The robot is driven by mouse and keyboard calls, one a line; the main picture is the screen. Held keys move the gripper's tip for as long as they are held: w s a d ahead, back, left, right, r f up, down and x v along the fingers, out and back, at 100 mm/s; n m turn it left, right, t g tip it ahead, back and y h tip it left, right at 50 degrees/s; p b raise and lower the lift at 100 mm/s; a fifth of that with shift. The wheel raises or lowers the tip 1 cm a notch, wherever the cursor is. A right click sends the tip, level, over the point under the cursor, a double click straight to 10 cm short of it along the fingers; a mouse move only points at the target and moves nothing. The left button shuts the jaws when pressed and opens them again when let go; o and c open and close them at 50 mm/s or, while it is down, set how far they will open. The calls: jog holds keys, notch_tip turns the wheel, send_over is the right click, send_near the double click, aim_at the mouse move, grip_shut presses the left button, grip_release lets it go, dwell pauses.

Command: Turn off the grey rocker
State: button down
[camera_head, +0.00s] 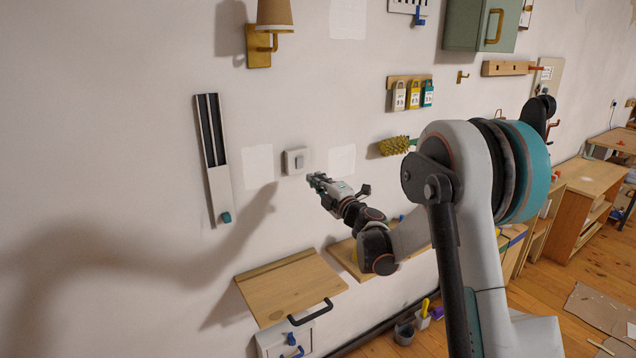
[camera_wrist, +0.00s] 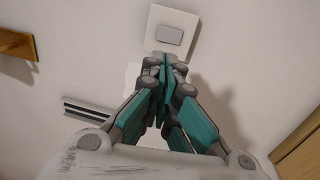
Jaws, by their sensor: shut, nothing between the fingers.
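The grey rocker (camera_head: 298,162) sits in a pale square plate (camera_head: 288,161) on the white wall, left of my gripper in the head view. In the wrist view the grey rocker (camera_wrist: 169,34) shows at the top, inside its white plate (camera_wrist: 191,20). My gripper (camera_head: 314,178) is shut and empty, its tips just right of and below the plate. In the wrist view the gripper's tips (camera_wrist: 165,62) overlap the plate's lower edge. I cannot tell whether they touch it.
A slider panel (camera_head: 219,190) is on the wall to the left, and a wall lamp (camera_head: 274,15) is above. A yellow spiky item (camera_head: 394,146) and hanging tags (camera_head: 414,95) are to the right. The wall around the plate is flat.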

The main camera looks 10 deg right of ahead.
jog(key=b, duration=0.2)
send_near(294, 159)
jog(key=x, duration=0.5)
jog(key=shift+w+f, duration=0.15)
jog(key=shift+w, duration=0.35)
jog(key=shift+w+a+r+p, duration=0.15)
jog(key=shift+w+r+p, duration=0.15)
jog(key=shift+p, duration=0.05)
jog(key=shift+s+f, duration=0.1)
jog(key=shift+s, duration=0.1)
